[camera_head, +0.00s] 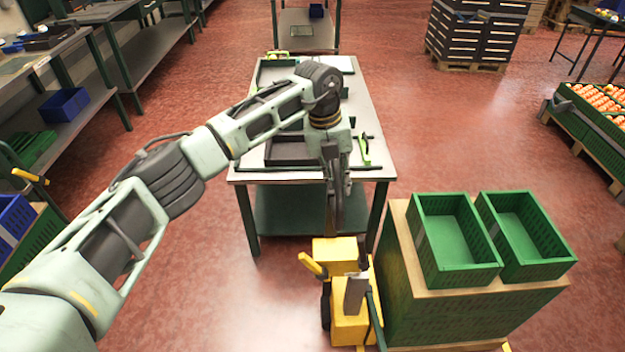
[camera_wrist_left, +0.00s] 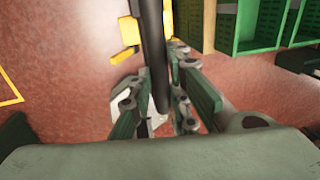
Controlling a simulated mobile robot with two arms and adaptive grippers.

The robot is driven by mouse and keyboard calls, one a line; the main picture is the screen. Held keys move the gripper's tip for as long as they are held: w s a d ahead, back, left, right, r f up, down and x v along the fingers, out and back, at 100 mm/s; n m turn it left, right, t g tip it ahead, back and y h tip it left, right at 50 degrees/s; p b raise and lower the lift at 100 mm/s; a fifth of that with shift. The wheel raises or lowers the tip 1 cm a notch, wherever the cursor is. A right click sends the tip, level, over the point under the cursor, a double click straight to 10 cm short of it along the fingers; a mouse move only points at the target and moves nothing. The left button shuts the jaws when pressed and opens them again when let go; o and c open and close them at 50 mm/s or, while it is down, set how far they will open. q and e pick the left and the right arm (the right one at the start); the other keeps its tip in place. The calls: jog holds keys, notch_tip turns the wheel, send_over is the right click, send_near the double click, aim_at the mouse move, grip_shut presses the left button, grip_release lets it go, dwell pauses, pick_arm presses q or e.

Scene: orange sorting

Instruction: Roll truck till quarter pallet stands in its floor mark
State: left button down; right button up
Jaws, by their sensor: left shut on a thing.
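The yellow pallet truck (camera_head: 350,325) stands on the red floor at the lower middle of the head view. Its yellow body also shows at the top of the left wrist view (camera_wrist_left: 129,33). Beside it on the right, the quarter pallet (camera_head: 460,347) carries a tall green load with a wooden top (camera_head: 400,222). My left gripper (camera_head: 338,215) is above the truck. In the wrist view its fingers (camera_wrist_left: 160,95) are shut on the truck's dark handle bar (camera_wrist_left: 154,45). A yellow floor outline (camera_wrist_left: 18,92), seemingly the floor mark, shows at the left there. My right gripper is out of view.
Two empty green crates (camera_head: 455,232) (camera_head: 525,235) sit on the load. A worktable (camera_head: 375,110) with trays stands just beyond the truck. Shelving benches (camera_head: 75,110) line the left, and orange-filled crates (camera_head: 600,110) stand at right. Floor is open between the worktable and those crates.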

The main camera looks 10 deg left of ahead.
pick_arm(q)
jog(key=shift+w+d+r, duration=0.1)
jog(key=shift+d+r, duration=0.1)
jog(key=shift+d, duration=0.2)
jog(key=shift+a, duration=0.15)
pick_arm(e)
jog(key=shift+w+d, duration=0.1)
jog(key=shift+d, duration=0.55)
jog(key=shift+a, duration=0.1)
pick_arm(q)
jog(key=c, duration=1.9)
grip_release()
jog(key=shift+c, duration=0.2)
jog(key=o, duration=0.3)
jog(key=shift+d, duration=0.2)
jog(key=shift+a, duration=0.2)
jog(key=shift+a+r, duration=0.1)
jog(key=shift+r, duration=0.05)
notch_tip(320, 180, up, 11)
jog(key=a, duration=0.2)
jog(key=shift+s+r, duration=0.2)
jog(key=shift+s, duration=0.1)
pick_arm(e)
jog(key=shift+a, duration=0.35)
